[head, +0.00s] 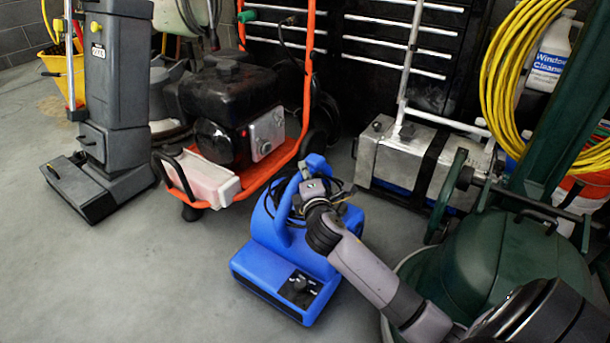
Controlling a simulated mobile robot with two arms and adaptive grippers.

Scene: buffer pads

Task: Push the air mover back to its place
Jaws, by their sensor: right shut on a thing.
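The air mover (272,238) is a blue blower with a handle on top and a black knob panel at its front. It stands upright on the grey floor in the middle of the head view. My right arm reaches in from the lower right, and my right gripper (312,187) is at the top of the air mover, shut on its handle. The fingertips are small and partly hidden by the handle and a dark cable. My left gripper is not in view.
An orange-framed machine (305,80) stands behind the air mover. A grey upright floor cleaner (105,100) is at left. A silver box machine (400,160) stands behind right, and a dark green machine (510,260) at right. Bare floor (130,270) lies open at front left.

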